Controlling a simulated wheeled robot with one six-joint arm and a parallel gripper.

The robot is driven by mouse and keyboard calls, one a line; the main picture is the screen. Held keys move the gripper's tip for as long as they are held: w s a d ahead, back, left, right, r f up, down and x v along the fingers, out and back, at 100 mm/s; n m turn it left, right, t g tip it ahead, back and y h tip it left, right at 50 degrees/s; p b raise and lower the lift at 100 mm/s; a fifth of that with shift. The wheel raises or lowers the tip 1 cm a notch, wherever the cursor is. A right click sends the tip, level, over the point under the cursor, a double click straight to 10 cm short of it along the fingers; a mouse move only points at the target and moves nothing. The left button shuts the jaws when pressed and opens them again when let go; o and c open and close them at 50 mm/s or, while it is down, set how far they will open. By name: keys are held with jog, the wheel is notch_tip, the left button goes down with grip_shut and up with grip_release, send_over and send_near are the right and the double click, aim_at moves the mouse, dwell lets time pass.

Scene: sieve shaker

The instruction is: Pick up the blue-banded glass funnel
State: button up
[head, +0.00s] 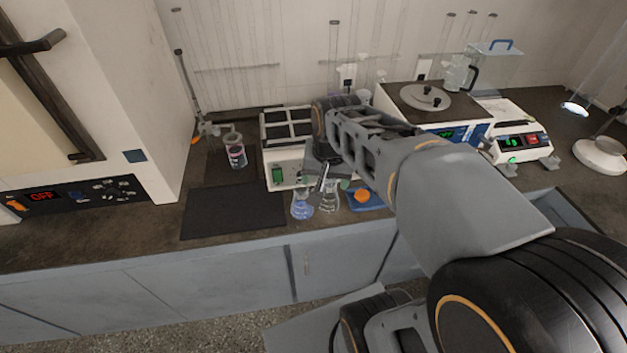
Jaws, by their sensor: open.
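I cannot make out a blue-banded glass funnel for certain. A small clear glass piece with a blue tint (302,208) stands near the counter's front edge. A second clear glass piece (329,202) stands just right of it. At this size I cannot tell whether either is a funnel or a flask. My gripper (323,184) points down just above and behind these two pieces. It is open, and I see nothing held in it. My arm hides part of the counter behind and to the right.
A blue tray (353,207) with an orange round thing (362,195) lies right of the glass. A white device (283,178) stands behind. A labelled beaker (236,153) is further left. The dark mat (233,211) is bare. A scale (522,143) stands right.

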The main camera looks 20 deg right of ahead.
jog(key=o, duration=0.4)
jog(key=w+d+r+m, duration=0.1)
jog(key=w+d+m, duration=0.1)
jog(key=w+m, duration=0.1)
jog(key=w+d+m+g+p, duration=0.1)
jog(key=w+d+m, duration=0.1)
jog(key=w+m, duration=0.1)
jog(key=w+d+r+m+g, duration=0.1)
jog(key=w+d+m, duration=0.1)
jog(key=w+m, duration=0.1)
jog(key=shift+w+r+p, duration=0.3)
jog(key=shift+w, duration=0.2)
jog(key=m, duration=0.1)
send_over(330, 180)
jog(key=w+d, duration=0.2)
jog(key=w, duration=0.1)
notch_tip(330, 180, down, 7)
jog(key=shift+a+f+p, duration=0.15)
jog(key=shift+f+p, duration=0.1)
jog(key=shift+f, duration=1.45)
jog(key=shift+a+f+p, duration=0.1)
jog(key=shift+f+p, duration=0.15)
jog(key=shift+f, duration=1.4)
